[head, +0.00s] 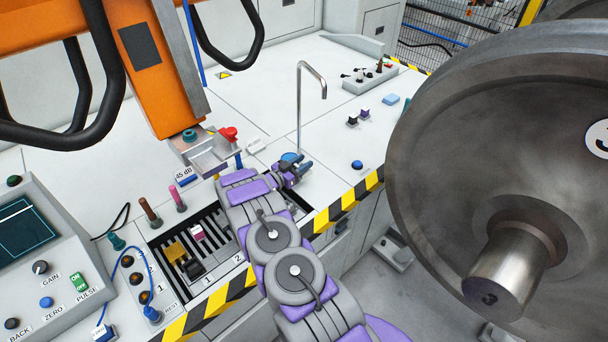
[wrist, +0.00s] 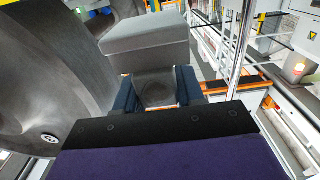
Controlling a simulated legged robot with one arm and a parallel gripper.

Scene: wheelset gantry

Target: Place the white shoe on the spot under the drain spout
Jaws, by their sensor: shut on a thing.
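My gripper (head: 299,168) is over the white bench, close to the foot of the thin drain spout (head: 299,100), a bent metal pipe. In the wrist view its blue jaws (wrist: 157,90) are shut on a pale grey-white block with a narrower dark lower part, which looks like the white shoe (wrist: 146,42). In the head view I cannot make out the shoe; the gripper hides it. The spout's open end points down to the right of my gripper. I cannot make out a marked spot beneath it.
A slotted tray (head: 209,275) holds yellow, black and pink-white blocks. An orange machine arm (head: 160,75) hangs at upper left. A large steel wheel (head: 450,130) stands close on the right. A blue knob (head: 357,164) and small dark blocks (head: 352,121) sit on the bench.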

